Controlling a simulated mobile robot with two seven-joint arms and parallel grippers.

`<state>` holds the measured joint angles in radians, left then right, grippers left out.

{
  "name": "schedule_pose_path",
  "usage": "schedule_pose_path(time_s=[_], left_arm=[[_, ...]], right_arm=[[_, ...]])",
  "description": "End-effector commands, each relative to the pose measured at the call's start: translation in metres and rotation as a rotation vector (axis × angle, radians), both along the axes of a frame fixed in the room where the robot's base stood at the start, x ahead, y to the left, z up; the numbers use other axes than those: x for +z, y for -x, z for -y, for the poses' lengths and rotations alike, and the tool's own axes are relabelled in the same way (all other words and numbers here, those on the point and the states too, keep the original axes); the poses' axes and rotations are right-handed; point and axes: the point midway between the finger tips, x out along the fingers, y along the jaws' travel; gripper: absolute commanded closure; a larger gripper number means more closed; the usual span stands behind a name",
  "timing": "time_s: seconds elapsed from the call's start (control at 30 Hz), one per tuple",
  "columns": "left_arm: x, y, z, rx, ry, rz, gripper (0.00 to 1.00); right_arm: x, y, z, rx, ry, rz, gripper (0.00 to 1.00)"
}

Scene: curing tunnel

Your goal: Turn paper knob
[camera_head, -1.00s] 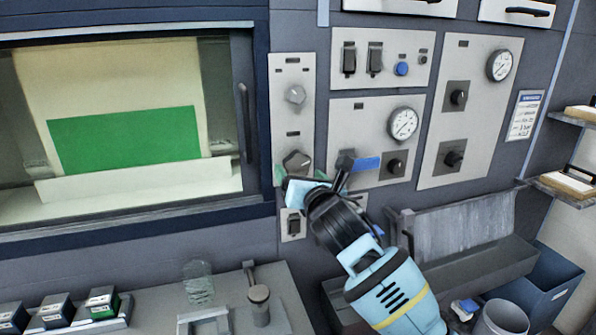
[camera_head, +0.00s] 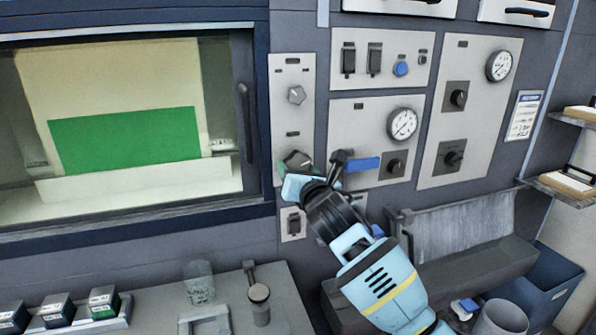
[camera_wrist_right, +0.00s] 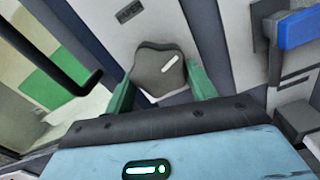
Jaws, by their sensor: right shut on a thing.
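A dark knob (camera_head: 297,160) with a white pointer mark sits low on the narrow grey panel beside the window. In the right wrist view the knob (camera_wrist_right: 162,70) lies between the two green fingers of my right gripper (camera_wrist_right: 162,88), which is shut on it. In the head view my right gripper (camera_head: 297,172) reaches the knob from below, and its wrist hides the knob's lower part. The pointer mark slants up to the right in the wrist view. My left gripper is not in view.
A lighter knob (camera_head: 296,95) is higher on the same panel. A blue-handled lever (camera_head: 360,164) is close to the right of my gripper. The window (camera_head: 125,120) with a green sheet inside is at left. A bench with a glass jar (camera_head: 198,283) stands below.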

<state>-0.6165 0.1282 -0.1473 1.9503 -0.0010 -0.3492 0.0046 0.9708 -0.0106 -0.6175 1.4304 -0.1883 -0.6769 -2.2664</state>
Motion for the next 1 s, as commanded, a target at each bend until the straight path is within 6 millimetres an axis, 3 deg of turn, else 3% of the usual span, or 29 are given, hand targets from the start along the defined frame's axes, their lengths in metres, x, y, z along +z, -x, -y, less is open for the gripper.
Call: schedule_pose_path(time_s=[0.47,1.0], left_arm=[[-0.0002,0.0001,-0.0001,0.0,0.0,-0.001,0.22],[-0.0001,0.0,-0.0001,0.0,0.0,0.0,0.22]], right_arm=[[-0.0001,0.0001,-0.0004,-0.001,-0.112,-0.038,0.67],[0.0024,0.0013,-0.004,-0.001,-0.574,-0.188,0.67]])
